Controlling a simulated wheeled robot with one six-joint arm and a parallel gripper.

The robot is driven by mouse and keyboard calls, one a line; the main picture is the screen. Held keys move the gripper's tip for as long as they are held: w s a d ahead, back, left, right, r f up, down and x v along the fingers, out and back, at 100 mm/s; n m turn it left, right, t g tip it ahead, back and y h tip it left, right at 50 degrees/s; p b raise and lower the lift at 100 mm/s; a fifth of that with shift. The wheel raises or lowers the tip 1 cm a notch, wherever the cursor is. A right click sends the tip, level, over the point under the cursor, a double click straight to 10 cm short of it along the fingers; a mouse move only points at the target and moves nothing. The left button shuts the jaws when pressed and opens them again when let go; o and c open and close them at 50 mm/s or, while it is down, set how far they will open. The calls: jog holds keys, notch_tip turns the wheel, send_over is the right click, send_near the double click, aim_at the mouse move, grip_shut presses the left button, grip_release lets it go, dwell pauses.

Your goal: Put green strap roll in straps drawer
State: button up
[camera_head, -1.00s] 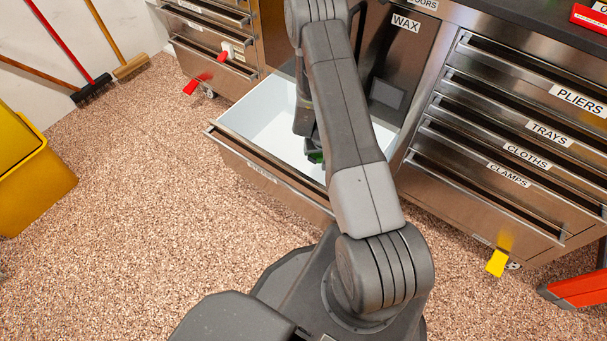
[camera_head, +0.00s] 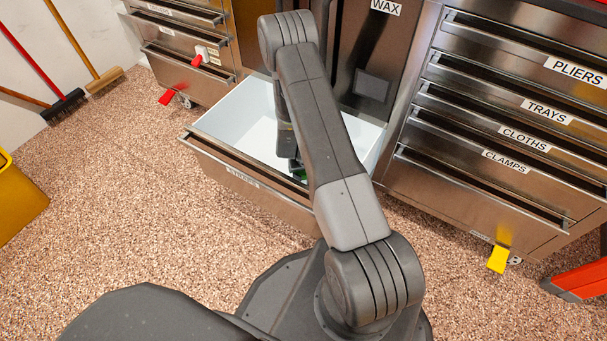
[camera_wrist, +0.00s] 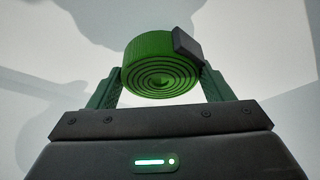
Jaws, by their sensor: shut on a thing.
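The green strap roll (camera_wrist: 160,68) is a coiled green band with a dark buckle, seen in the wrist view between the two green fingers. My gripper (camera_wrist: 160,85) is shut on it. In the head view a bit of green (camera_head: 301,174) shows at my gripper (camera_head: 297,170), inside the outline of the open drawer (camera_head: 228,120), near its front wall. The drawer has a white interior and a steel front whose label is too blurred to read. The wrist view shows only pale surface and shadows behind the roll. I cannot tell whether the roll touches the drawer floor.
Closed drawers labelled PLIERS, TRAYS, CLOTHS and CLAMPS (camera_head: 505,162) stand at right. A WAX door (camera_head: 375,60) is behind the open drawer. A yellow bin (camera_head: 18,200) is at left, with brooms (camera_head: 66,103) by the wall. Speckled floor lies clear at left.

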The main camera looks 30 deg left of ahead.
jog(key=shift+f+b, duration=0.5)
jog(key=shift+f, duration=1)
jog(key=shift+f, duration=0.15)
jog(key=o, duration=1)
jog(key=shift+r, duration=0.4)
jog(key=p+v, duration=0.3)
jog(key=v, duration=0.8)
jog(key=shift+r, duration=0.3)
jog(key=shift+d, duration=0.1)
jog(key=shift+c, duration=0.2)
